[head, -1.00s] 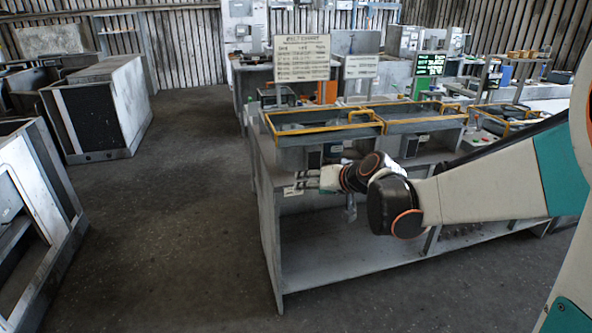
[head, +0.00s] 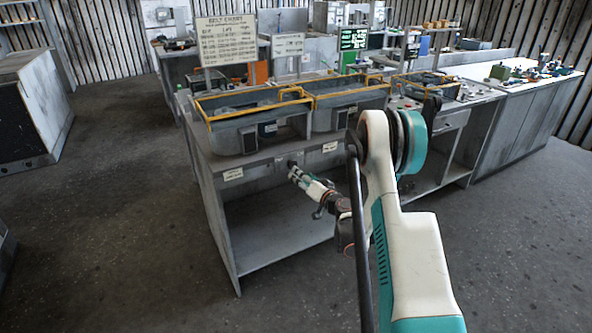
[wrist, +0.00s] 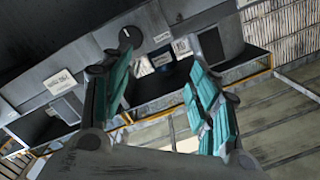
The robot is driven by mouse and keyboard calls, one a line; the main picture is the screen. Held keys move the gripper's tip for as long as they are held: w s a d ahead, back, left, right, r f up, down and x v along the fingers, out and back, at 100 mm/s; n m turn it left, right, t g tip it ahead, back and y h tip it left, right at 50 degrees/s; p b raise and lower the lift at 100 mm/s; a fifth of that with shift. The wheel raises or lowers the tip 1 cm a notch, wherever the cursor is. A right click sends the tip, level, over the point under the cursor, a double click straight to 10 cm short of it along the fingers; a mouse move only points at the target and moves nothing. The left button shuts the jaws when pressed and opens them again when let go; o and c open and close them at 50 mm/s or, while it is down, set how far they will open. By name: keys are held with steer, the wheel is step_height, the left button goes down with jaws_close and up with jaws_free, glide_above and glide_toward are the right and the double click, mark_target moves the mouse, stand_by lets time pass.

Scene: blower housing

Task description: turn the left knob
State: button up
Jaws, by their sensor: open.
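A round dark knob (wrist: 125,37) with a pale mark shows above the left finger in the wrist view. In the head view a small dark knob (head: 291,163) sits on the front edge panel of the grey bench (head: 214,192). My gripper (head: 296,172) is just in front of that panel, close to the knob. In the wrist view my gripper (wrist: 160,72) has its two teal-padded fingers spread with nothing between them. The knob is not between the fingers. I cannot make out a second knob; my arm hides part of the bench front.
Two grey housings with yellow rails, a left one (head: 236,131) and a right one (head: 346,105), stand on the bench. Pale labels (head: 233,174) mark its front. A sign board (head: 227,41) stands behind. Floor is clear at left front.

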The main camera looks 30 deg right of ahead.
mark_target(291, 164)
steer(key=s+d+f+m+h, duration=0.1)
steer(key=d+f, duration=0.2)
steer(key=f, duration=0.1)
steer(key=w+b, duration=0.4)
steer(key=w, duration=0.9)
steer(key=shift+t, duration=0.3)
steer(key=shift+w, duration=0.1)
steer(key=c, duration=1.1)
